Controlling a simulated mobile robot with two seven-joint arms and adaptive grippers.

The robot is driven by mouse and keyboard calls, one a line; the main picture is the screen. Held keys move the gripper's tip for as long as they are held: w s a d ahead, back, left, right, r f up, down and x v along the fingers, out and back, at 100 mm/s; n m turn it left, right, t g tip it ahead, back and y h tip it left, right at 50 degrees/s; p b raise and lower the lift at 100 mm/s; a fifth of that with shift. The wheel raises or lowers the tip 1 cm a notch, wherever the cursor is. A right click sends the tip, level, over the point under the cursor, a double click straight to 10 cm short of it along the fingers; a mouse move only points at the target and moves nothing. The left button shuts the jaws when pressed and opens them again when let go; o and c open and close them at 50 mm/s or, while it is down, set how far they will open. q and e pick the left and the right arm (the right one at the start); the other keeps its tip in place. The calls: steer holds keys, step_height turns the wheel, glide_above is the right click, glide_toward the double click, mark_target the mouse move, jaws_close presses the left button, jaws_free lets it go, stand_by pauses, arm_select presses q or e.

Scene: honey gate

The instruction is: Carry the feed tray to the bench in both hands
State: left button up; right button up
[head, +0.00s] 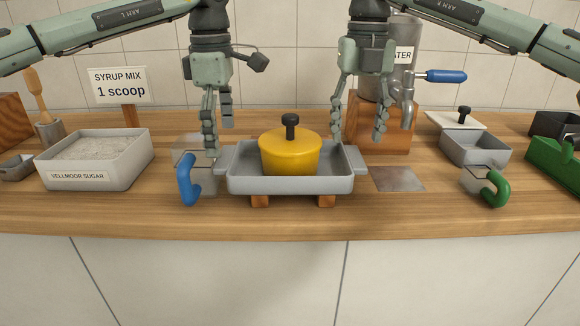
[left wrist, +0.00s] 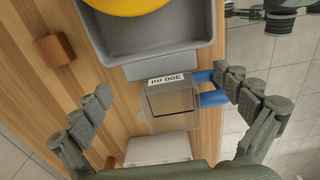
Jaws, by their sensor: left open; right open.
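The grey feed tray (head: 290,186) rests on wooden blocks (head: 260,201) on the counter, with a lug at each end. A yellow lidded pot (head: 290,153) stands in it. My left gripper (head: 218,137) is open and points down above the tray's left end, apart from it. In the left wrist view the tray (left wrist: 150,60) is at the top, and a clear 300 ml jug (left wrist: 170,103) with a blue handle shows between the open fingers (left wrist: 170,108). My right gripper (head: 359,138) is open, fingers down, above and behind the tray's right end. Both are empty.
The blue-handled jug (head: 188,180) stands close beside the tray's left lug. A sugar bin (head: 98,160) is further left. At right are a flat metal plate (head: 398,179), a green-handled jug (head: 494,187) and a grey bin (head: 475,148). A water urn (head: 403,60) stands behind.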

mark_target(224, 156)
arm_select(q)
steer(key=shift+f, duration=2.25)
arm_select(e)
steer(key=shift+f, duration=2.3)
arm_select(q)
steer(key=c, duration=1.1)
arm_select(e)
jaws_close()
arm_select(q)
steer(key=shift+c, duration=0.2)
arm_select(e)
steer(key=shift+r, duration=0.1)
